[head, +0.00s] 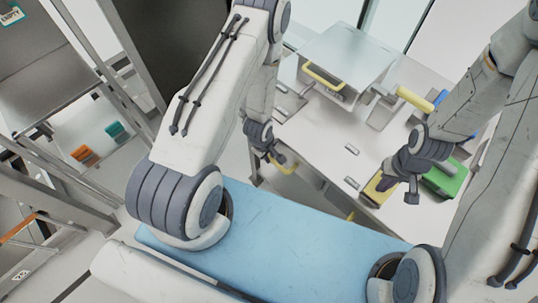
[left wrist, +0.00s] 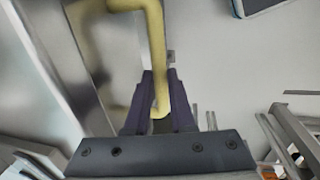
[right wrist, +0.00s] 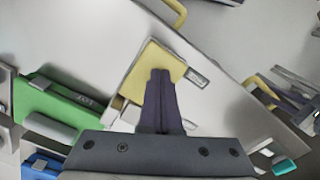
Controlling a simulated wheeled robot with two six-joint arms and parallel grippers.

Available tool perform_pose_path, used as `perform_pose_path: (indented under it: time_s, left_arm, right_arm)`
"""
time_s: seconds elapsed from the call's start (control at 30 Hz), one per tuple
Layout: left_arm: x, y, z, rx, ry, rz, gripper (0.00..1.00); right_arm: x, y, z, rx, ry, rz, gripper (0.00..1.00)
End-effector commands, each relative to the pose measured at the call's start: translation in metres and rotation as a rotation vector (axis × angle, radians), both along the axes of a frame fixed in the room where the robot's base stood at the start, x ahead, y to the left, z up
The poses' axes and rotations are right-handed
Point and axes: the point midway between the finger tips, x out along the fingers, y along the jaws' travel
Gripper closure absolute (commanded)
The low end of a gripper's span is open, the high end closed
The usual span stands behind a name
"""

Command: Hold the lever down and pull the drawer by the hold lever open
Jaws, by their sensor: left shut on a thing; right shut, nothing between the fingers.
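My left gripper (head: 272,157) is shut on a yellow drawer handle (head: 286,166) at the side of the white worktop. In the left wrist view the fingers (left wrist: 158,108) close around the lower end of this bent handle (left wrist: 153,45). My right gripper (head: 386,188) is shut and empty, over a yellow lever plate (head: 372,190) near the worktop's front edge. In the right wrist view its fingertips (right wrist: 160,76) overlap the plate (right wrist: 146,72); I cannot tell whether they press on it. The drawer front is mostly hidden, and how far it is open cannot be told.
A green block (head: 446,178) lies right of the yellow plate. A box with a yellow handle (head: 323,78) and a yellow rod (head: 415,100) stand farther back on the worktop. A blue surface (head: 270,240) lies in front. A metal frame stands at left.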

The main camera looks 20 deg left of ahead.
Motion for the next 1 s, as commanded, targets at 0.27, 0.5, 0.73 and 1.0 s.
perform_pose_path:
  time_s: [0.27, 0.5, 0.73, 1.0]
  left_arm:
    - [-0.016, 0.007, 0.0, 0.0, 0.003, 0.004, 1.0]
    - [-0.052, 0.022, 0.0, -0.001, 0.0, 0.005, 1.0]
    - [-0.055, 0.023, 0.0, 0.0, -0.003, 0.0, 1.0]
    - [-0.055, 0.023, 0.0, 0.0, -0.003, 0.0, 0.48]
  right_arm:
    - [0.001, 0.0, 0.0, 0.0, -0.002, 0.0, 1.0]
    - [0.001, 0.0, 0.0, 0.0, -0.002, 0.0, 1.0]
    - [0.0, 0.0, 0.0, 0.0, -0.001, 0.0, 1.0]
    - [0.0, 0.0, 0.0, 0.0, -0.001, 0.0, 1.0]
